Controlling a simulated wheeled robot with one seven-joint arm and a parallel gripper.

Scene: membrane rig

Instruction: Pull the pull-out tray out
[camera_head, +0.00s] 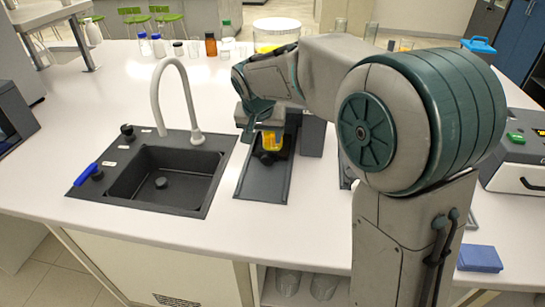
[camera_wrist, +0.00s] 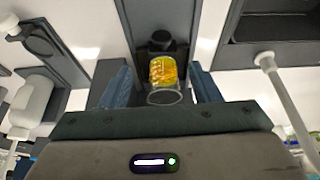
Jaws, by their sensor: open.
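The pull-out tray (camera_head: 262,185) is a long dark grey tray on the white counter, right of the sink. It also shows between my fingers in the wrist view (camera_wrist: 148,14). A clear cup with yellow contents (camera_head: 275,145) is at its far part; it shows in the wrist view too (camera_wrist: 163,72), beside a dark round knob (camera_wrist: 160,40). My gripper (camera_head: 262,118) is above the far end of the tray. In the wrist view its two blue fingers (camera_wrist: 162,82) are apart, one on each side of the cup. Contact with either is not clear.
A dark sink (camera_head: 165,178) with a tall pale faucet (camera_head: 178,90) is left of the tray. Several bottles (camera_head: 210,45) stand at the back. A grey machine (camera_head: 520,160) and a blue box (camera_head: 480,258) are at right.

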